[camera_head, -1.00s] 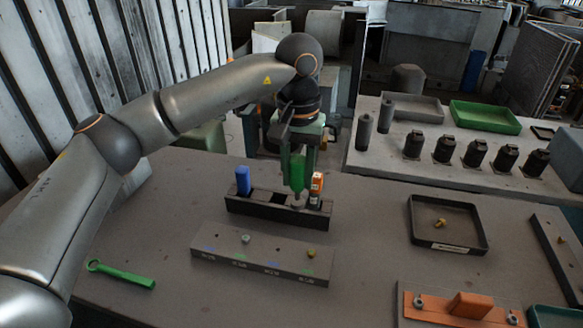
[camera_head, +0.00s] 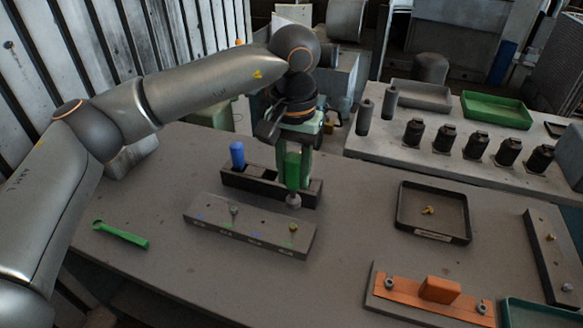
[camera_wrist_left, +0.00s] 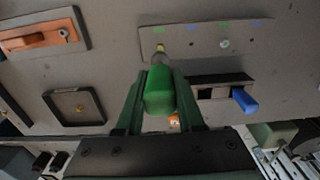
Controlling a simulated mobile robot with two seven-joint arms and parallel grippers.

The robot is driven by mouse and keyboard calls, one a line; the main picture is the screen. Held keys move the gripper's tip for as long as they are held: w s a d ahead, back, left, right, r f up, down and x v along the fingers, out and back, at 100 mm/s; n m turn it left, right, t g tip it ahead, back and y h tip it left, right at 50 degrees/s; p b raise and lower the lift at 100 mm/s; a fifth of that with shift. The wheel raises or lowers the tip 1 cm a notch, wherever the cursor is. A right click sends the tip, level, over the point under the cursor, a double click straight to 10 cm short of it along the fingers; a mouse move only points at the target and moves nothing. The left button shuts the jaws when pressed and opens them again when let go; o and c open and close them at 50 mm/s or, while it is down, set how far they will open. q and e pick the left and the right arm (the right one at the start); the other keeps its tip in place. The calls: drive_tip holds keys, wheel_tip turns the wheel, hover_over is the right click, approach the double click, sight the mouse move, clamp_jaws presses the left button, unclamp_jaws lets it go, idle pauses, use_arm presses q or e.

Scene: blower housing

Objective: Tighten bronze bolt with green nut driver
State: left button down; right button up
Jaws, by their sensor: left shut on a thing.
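My left gripper (camera_head: 292,170) is shut on the green nut driver (camera_head: 292,172), which hangs roughly upright with its grey socket down. The driver also shows in the left wrist view (camera_wrist_left: 160,92) between the fingers. In the head view it is in front of the tool rack, with its socket behind the grey bolt block (camera_head: 250,228). A bronze-yellow bolt (camera_head: 292,227) stands near the right end of the block; in the left wrist view it (camera_wrist_left: 161,47) shows just past the driver's tip. The driver's socket looks apart from the bolt. My right gripper is out of view.
The tool rack (camera_head: 236,186) holds a blue driver (camera_head: 237,155); an orange one (camera_wrist_left: 174,121) shows partly in the wrist view. A silver bolt (camera_head: 233,210) stands in the block. A green wrench (camera_head: 120,234) lies left. A black tray (camera_head: 402,220) holds another yellow bolt (camera_head: 428,210).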

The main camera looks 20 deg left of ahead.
sight(293, 198)
use_arm(q)
drive_tip(key=shift+f+b, duration=1.5)
drive_tip(key=shift+f, duration=0.75)
drive_tip(key=shift+f+b, duration=0.5)
drive_tip(key=shift+f, duration=0.15)
drive_tip(key=shift+f+b, duration=0.3)
drive_tip(key=shift+f, duration=0.05)
drive_tip(key=shift+r, duration=0.1)
